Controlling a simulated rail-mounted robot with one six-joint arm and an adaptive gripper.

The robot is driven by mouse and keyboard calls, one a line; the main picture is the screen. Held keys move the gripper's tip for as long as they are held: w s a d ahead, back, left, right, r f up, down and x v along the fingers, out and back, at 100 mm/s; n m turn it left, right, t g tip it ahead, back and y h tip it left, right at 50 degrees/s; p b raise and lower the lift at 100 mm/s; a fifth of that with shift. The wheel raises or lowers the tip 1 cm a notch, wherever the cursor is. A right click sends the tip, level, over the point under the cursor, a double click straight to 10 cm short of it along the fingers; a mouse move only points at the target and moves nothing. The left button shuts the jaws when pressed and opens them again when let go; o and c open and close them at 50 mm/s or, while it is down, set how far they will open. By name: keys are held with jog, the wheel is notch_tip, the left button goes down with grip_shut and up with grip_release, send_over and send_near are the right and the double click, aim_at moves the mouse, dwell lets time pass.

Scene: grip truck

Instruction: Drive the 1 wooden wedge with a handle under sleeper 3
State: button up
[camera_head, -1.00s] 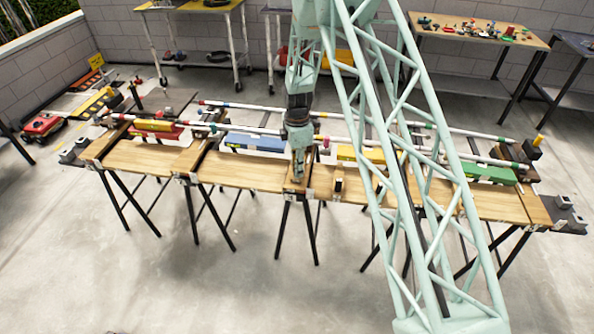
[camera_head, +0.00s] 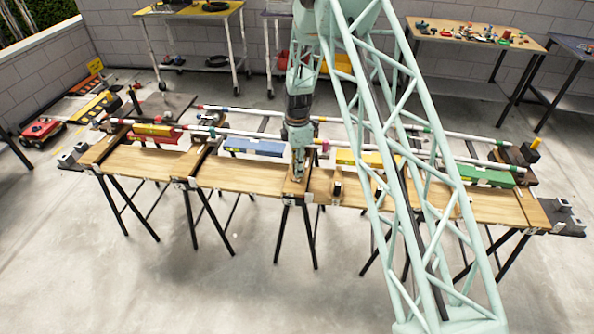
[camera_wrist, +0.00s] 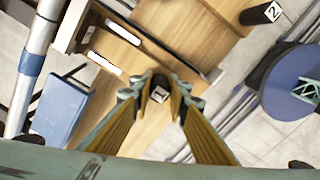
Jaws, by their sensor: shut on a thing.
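My gripper (camera_head: 298,170) points down over the wooden bench top, close to the third cross board from the left, which appears to be sleeper 3 (camera_head: 293,188). In the wrist view my gripper (camera_wrist: 158,90) is shut on the dark handle (camera_wrist: 159,82) of a wedge, with a small white label showing between the fingertips. The wedge's wooden body is mostly hidden by the fingers, and I cannot tell whether it touches the sleeper. A second dark handle with a label reading 2 (camera_wrist: 262,13) stands apart; it appears in the head view (camera_head: 338,188) right of my gripper.
White rails (camera_head: 260,137) run along behind the bench. A blue block (camera_head: 255,147), a yellow block (camera_head: 358,158) and a green block (camera_head: 487,176) sit near them. A round blue object (camera_wrist: 295,85) is at right in the wrist view.

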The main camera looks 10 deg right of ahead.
jog(key=shift+w+d, duration=0.2)
jog(key=shift+w, duration=0.3)
jog(key=shift+w+d, duration=0.2)
jog(key=shift+w, duration=0.2)
jog(key=shift+w+d, duration=0.25)
jog(key=shift+w, duration=0.35)
jog(key=shift+w+d, duration=0.15)
jog(key=shift+w, duration=0.2)
jog(key=shift+w+d, duration=0.15)
jog(key=shift+w, duration=0.15)
jog(key=shift+w+d, duration=0.15)
jog(key=shift+w, duration=0.2)
jog(key=shift+w+d, duration=0.1)
jog(key=shift+w, duration=0.2)
jog(key=shift+w+d, duration=0.15)
jog(key=shift+w, duration=0.15)
jog(key=shift+w+d, duration=0.25)
jog(key=shift+w, duration=0.35)
